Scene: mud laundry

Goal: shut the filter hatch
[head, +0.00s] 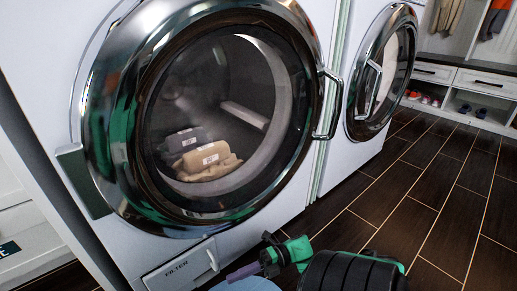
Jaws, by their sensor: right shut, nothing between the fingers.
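The filter hatch (178,272) is a white panel marked FILTER, low on the front of the near washing machine (291,203), at the bottom of the head view. It has a small upright handle (212,259) near its right end. Its lower part is cut off by the picture edge, and I cannot tell how far it stands open. My right gripper (235,275), green and black with purplish fingers, is shut and empty. Its fingers point left towards the hatch, just right of the handle, with a small gap showing in the picture. My left gripper is out of view.
The near machine's round door (215,120) is shut, with folded cloths (205,160) behind the glass. A second machine (380,75) stands to the right. A pale blue rounded thing (246,286) shows below my right gripper. Dark floor (430,190) is clear at right; shoes (470,110) sit on shelves behind.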

